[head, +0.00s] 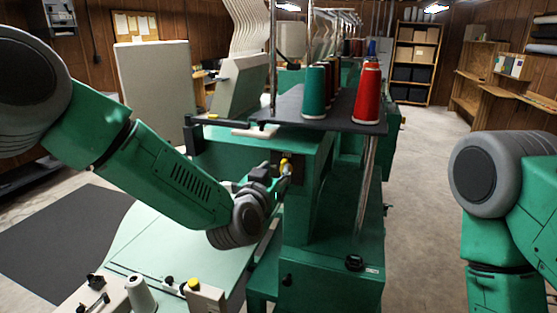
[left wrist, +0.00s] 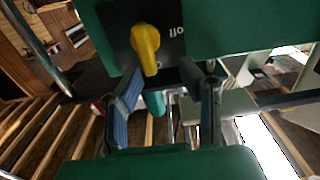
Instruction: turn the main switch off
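The main switch is a yellow knob (left wrist: 146,48) on a black plate (left wrist: 118,22) on the green machine's side. An upside-down "off" label (left wrist: 177,30) is to the right of the knob in the left wrist view. The knob's handle points down in that view, slightly tilted. My left gripper (left wrist: 176,84) is open and empty, its two fingers spread just below the plate. The knob's lower end is near the left fingertip; I cannot tell if they touch. In the head view the knob (head: 285,163) shows small beside my left gripper (head: 287,176). My right gripper is out of view.
Green and red thread cones (head: 314,92) stand on the dark shelf (head: 345,119) above the switch. A metal post (head: 366,180) rises on the machine's right. A pale green table (head: 165,250) lies below my left arm. The floor to the right is open.

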